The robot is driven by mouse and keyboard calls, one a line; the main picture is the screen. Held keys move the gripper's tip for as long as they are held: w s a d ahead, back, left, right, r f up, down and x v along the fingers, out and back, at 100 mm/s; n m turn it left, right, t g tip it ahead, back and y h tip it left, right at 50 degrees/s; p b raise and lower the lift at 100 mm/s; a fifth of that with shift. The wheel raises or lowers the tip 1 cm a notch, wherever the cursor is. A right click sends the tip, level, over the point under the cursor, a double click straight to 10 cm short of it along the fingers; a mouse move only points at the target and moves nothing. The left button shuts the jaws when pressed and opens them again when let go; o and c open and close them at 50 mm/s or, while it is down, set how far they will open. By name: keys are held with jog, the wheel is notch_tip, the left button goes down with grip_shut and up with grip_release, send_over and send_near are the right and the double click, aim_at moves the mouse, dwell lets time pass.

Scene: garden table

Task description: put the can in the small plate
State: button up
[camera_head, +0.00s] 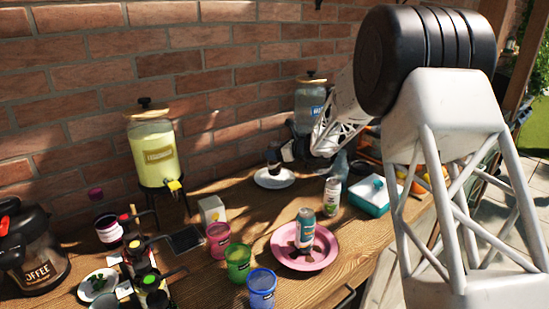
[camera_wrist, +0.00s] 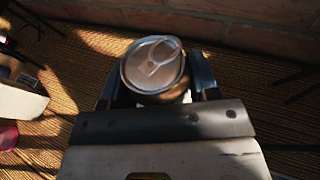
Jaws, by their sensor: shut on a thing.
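My gripper (camera_head: 286,153) is shut on a can (camera_head: 273,158), which looks small and dark in the head view. In the wrist view the can's silver top with its pull tab (camera_wrist: 153,64) shows between the two dark fingers. The can looks upright. The small white plate (camera_head: 264,181) lies on the wooden table near the brick wall, and the can is over it in the head view. Whether the can's bottom touches the plate cannot be told. The plate is hidden in the wrist view.
A pink plate (camera_head: 277,246) holds a teal bottle-like container (camera_head: 305,228). A pale can (camera_head: 332,196) and a teal-white box (camera_head: 370,198) stand to the right. A glass dispenser (camera_head: 308,104) is behind my gripper. A small white box (camera_head: 211,209) and several cups stand left.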

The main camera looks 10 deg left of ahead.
jog(key=shift+f, duration=1.1)
jog(key=shift+f, duration=0.1)
jog(key=o, duration=1.1)
jog(key=shift+c, duration=0.2)
jog(key=shift+s+d+r, duration=0.2)
jog(key=shift+d+r, duration=0.05)
jog(key=shift+d, duration=0.25)
notch_tip(320, 180, up, 8)
jog(key=d, duration=0.1)
jog(key=shift+s+d+f, duration=0.2)
jog(key=shift+s+d, duration=0.15)
